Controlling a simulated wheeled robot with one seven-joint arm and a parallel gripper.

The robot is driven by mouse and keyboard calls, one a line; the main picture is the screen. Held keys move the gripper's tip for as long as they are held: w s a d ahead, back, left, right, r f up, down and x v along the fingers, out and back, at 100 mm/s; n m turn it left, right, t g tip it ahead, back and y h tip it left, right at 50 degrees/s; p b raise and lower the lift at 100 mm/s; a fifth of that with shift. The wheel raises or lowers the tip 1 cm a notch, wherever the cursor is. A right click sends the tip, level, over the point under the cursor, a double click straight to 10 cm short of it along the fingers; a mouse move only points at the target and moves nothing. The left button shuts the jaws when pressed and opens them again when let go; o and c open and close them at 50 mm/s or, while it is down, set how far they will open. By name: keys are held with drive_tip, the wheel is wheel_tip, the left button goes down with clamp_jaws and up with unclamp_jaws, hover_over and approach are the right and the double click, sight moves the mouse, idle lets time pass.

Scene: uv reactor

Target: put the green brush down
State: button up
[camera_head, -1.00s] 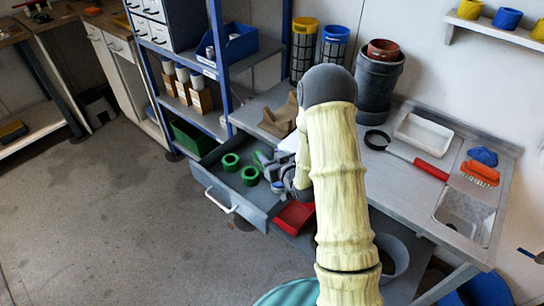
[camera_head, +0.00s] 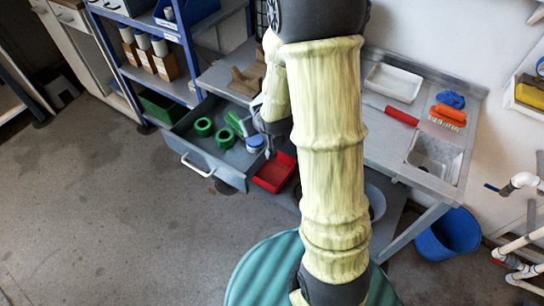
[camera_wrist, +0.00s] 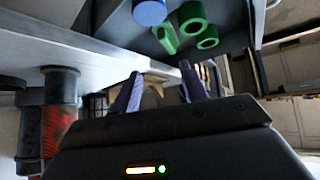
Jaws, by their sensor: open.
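The green brush (camera_head: 236,122) lies in the open grey drawer (camera_head: 238,178), beside two green rings (camera_head: 204,127). In the wrist view the green brush (camera_wrist: 166,39) lies apart from my fingers, near the top edge. My gripper (camera_wrist: 162,76) is open, with both fingers spread and nothing between them. In the head view my gripper (camera_head: 270,142) is small, partly hidden by my sleeved arm, at the drawer's right side.
A blue-and-white round item (camera_head: 255,142) lies in the drawer near the brush. A red tray (camera_head: 274,172) is right of the drawer. The counter holds a white tray (camera_head: 393,82), an orange brush (camera_head: 449,114) and a sink (camera_head: 434,156). A blue bucket (camera_head: 447,234) stands below.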

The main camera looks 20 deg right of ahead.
drive_tip(key=s+r+g, duration=0.2)
drive_tip(key=s+g, duration=0.1)
drive_tip(key=s, duration=0.5)
drive_tip(key=s+a+r+m+g, duration=0.1)
drive_tip(key=s+r+g, duration=0.2)
drive_tip(key=s, duration=0.6)
drive_tip(key=shift+a+m, duration=0.15)
drive_tip(key=shift+m, duration=0.15)
